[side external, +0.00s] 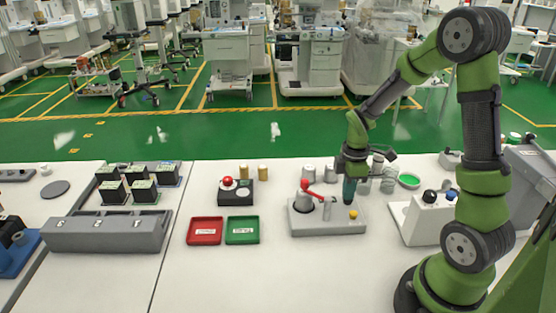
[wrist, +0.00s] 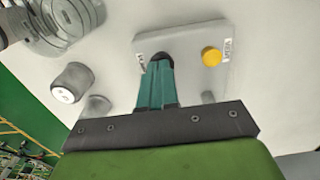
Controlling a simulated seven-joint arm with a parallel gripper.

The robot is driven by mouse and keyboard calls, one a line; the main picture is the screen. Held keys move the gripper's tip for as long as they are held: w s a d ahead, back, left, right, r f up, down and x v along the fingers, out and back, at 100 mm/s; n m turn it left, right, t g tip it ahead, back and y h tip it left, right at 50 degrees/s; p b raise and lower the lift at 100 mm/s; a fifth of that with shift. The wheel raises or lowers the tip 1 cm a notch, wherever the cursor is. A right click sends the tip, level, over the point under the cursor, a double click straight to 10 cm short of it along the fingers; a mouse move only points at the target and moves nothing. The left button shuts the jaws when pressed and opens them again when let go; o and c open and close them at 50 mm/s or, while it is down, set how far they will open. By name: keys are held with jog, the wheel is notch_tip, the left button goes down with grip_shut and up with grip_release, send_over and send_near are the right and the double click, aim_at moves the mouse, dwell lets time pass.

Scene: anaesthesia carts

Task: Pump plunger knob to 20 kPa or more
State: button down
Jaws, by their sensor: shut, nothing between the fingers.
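The grey pump unit (side external: 322,229) stands on the white table with a red lever (side external: 312,190) at its left and a yellow button (side external: 353,215) at its front right. My gripper (side external: 349,200) points down over the unit's right part, its fingers closed together. In the wrist view my teal fingertips (wrist: 160,62) meet or overlap a dark round plunger knob (wrist: 162,54), which is mostly hidden. I cannot tell whether they touch it. The yellow button (wrist: 211,57) is to the right of the fingers. No pressure reading is legible.
A red tray (side external: 205,231) and a green tray (side external: 242,231) lie to the left. Clear jars (side external: 388,180) stand behind the unit. A white box with knobs (side external: 428,222) stands to the right. The table front is clear.

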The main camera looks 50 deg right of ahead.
jog(key=shift+s+f, duration=0.1)
jog(key=shift+s, duration=0.05)
notch_tip(320, 180, up, 14)
dwell(0.4)
dwell(0.9)
